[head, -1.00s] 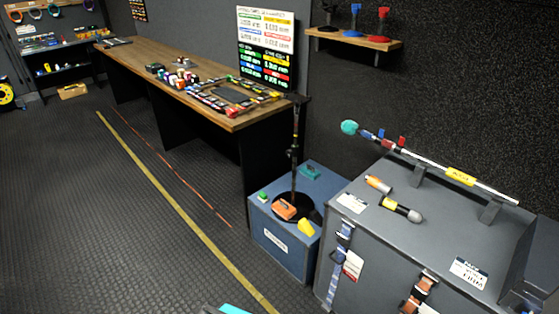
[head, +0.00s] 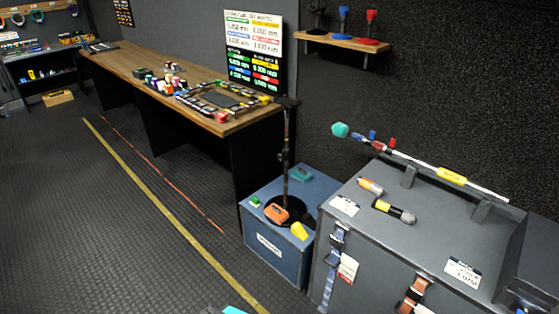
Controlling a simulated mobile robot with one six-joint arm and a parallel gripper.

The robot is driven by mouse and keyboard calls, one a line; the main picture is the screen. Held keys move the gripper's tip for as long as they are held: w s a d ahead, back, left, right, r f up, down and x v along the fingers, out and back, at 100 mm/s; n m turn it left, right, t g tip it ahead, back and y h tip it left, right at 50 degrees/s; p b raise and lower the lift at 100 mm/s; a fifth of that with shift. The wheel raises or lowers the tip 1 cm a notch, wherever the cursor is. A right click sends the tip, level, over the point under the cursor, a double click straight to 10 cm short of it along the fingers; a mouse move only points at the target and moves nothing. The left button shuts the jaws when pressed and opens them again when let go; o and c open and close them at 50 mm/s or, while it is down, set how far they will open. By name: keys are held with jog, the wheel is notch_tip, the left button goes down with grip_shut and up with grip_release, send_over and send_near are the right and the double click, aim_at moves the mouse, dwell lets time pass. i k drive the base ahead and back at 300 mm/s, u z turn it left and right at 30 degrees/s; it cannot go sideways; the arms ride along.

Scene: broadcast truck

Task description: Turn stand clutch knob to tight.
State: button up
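A black microphone stand (head: 286,160) stands upright on a blue case (head: 265,243), on a round black base (head: 300,211). A small thicker collar (head: 284,155) shows partway up its pole; it may hold the clutch knob, but it is too small to tell its setting. My gripper is not clearly in view. A teal piece (head: 233,310) shows at the bottom edge, and I cannot tell what it belongs to.
A large grey case (head: 385,245) bears a boom pole (head: 420,168) and a microphone (head: 394,210). A wooden bench (head: 130,67) stands behind. The floor at left is clear.

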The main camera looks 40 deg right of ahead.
aim_at(281, 156)
jog(key=i, duration=0.9)
